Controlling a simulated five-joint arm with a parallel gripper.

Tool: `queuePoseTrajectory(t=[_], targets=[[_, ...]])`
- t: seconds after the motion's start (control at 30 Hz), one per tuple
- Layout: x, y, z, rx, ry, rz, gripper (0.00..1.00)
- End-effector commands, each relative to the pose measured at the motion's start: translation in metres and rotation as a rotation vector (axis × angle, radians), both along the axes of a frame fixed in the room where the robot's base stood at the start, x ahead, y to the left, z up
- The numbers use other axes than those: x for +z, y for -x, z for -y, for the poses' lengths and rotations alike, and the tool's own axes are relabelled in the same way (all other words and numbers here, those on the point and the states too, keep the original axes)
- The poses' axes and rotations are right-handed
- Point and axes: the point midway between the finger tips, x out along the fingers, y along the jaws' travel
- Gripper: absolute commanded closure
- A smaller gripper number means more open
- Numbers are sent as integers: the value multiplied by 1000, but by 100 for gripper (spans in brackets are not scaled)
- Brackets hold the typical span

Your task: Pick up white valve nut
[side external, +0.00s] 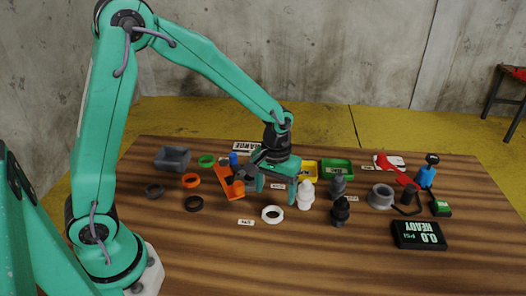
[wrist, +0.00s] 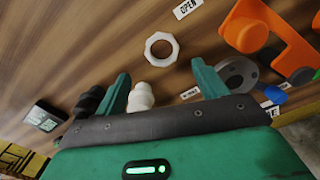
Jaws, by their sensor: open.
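The white valve nut (side external: 272,220) is a flat white ring with a faceted outer edge, lying on the wooden table. In the wrist view the nut (wrist: 149,48) lies just beyond the fingertips, roughly centred between them, with nothing touching it. My gripper (side external: 277,194) points down over the table, a little behind and above the nut in the side view. In the wrist view my gripper (wrist: 160,70) has its two green fingers wide apart with nothing held.
A white valve (side external: 305,196) stands close right of my gripper, with dark valves beside it. An orange bracket (wrist: 300,50) lies to the nut's right in the wrist view. A grey tray (side external: 172,158) and several coloured rings are at left. The table front is clear.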

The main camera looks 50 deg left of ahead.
Motion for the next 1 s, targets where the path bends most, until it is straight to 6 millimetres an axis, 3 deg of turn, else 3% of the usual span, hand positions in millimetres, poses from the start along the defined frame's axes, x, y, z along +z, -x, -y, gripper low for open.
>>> queuePoseTrajectory(t=[0.2,0.57,1.0], targets=[[-17,1,0,0,-1,-1,28],[-27,2,-1,0,0,-2,28],[-68,3,-3,0,0,-2,28]])
